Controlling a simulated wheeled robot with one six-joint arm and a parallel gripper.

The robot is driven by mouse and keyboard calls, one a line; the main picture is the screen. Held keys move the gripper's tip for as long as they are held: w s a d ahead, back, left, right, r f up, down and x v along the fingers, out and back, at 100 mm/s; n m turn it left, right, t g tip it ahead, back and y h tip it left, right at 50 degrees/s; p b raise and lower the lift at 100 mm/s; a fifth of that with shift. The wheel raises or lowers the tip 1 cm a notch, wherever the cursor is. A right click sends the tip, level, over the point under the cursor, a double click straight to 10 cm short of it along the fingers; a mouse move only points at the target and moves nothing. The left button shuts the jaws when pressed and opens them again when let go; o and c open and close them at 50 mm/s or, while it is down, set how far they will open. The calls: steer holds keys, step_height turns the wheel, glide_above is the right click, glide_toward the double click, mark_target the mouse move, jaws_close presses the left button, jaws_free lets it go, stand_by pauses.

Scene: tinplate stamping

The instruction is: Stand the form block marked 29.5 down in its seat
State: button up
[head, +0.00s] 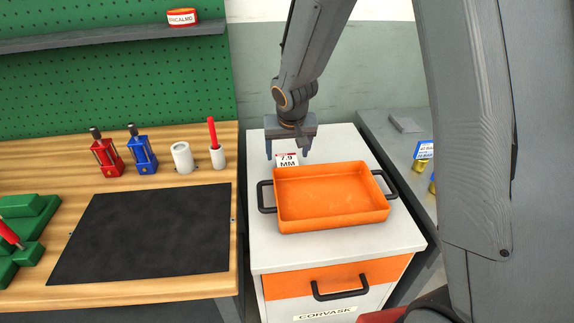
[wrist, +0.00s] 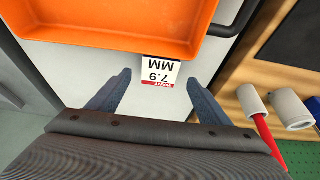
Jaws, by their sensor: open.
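No block with a readable 29.5 mark shows in either view, and I cannot pick out its seat. My gripper (head: 288,150) is open and empty, above the far part of the white cabinet top, behind the orange tray (head: 284,215). In the wrist view my gripper (wrist: 159,78) has its two fingers apart, with a small card (wrist: 160,72) reading 7.9 MM between and beyond the tips. The card (head: 287,158) stands behind the tray in the head view. The tray looks empty in the head view.
Left, a wooden bench holds a black mat (head: 145,235), red (head: 105,155) and blue (head: 141,150) tools, white cylinders (head: 181,158) and a green block (head: 25,215). A grey side surface (head: 385,135) at right carries a grey plate (head: 406,123) and a blue-and-white label (head: 424,150).

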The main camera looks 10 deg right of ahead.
mark_target(287, 160)
steer(key=x, duration=0.4)
steer(key=shift+f, duration=0.1)
steer(key=c, duration=1.4)
